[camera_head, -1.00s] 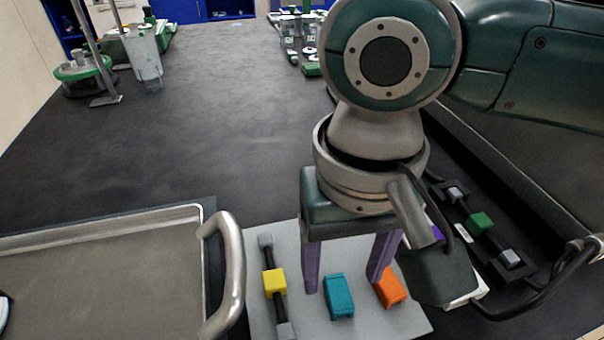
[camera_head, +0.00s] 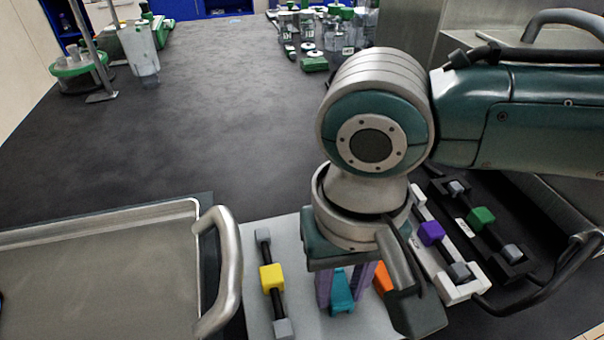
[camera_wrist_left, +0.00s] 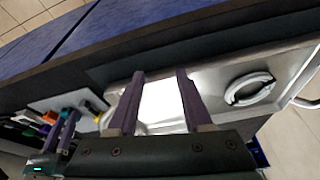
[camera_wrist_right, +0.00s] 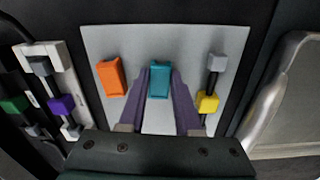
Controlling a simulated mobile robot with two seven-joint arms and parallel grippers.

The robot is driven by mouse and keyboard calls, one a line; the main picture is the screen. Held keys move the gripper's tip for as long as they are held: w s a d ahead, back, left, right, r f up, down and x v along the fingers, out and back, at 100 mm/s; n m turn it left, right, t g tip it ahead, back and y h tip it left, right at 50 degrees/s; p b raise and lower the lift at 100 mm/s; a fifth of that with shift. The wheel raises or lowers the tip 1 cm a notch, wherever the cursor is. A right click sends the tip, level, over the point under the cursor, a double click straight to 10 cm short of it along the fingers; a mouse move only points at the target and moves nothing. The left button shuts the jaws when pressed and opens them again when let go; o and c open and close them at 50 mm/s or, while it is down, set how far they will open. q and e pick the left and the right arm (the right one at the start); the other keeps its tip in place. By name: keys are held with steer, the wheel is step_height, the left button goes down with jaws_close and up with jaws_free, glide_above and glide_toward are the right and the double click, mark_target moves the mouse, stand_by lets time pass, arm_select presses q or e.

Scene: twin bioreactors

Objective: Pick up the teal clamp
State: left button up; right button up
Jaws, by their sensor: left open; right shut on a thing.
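The teal clamp (camera_head: 342,292) is a small block on the light grey mat (camera_head: 300,232). My right gripper (camera_head: 344,290) points down over the mat, its purple fingers on either side of the clamp and shut on it. In the right wrist view the clamp (camera_wrist_right: 160,80) sits between the two fingertips (camera_wrist_right: 160,84). I cannot tell whether it is clear of the mat. My left gripper (camera_wrist_left: 160,80) is open and empty above the metal tray (camera_wrist_left: 215,82) in the left wrist view.
An orange clamp (camera_wrist_right: 111,77) and a yellow clamp (camera_head: 271,278) on a dark tube flank the teal one. Purple (camera_head: 431,233) and green (camera_head: 481,217) clamps sit on holders at the right. The handled tray (camera_head: 100,265) is at the left. The bench's middle is clear.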

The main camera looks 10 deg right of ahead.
jaws_close()
steer(key=shift+r, duration=0.1)
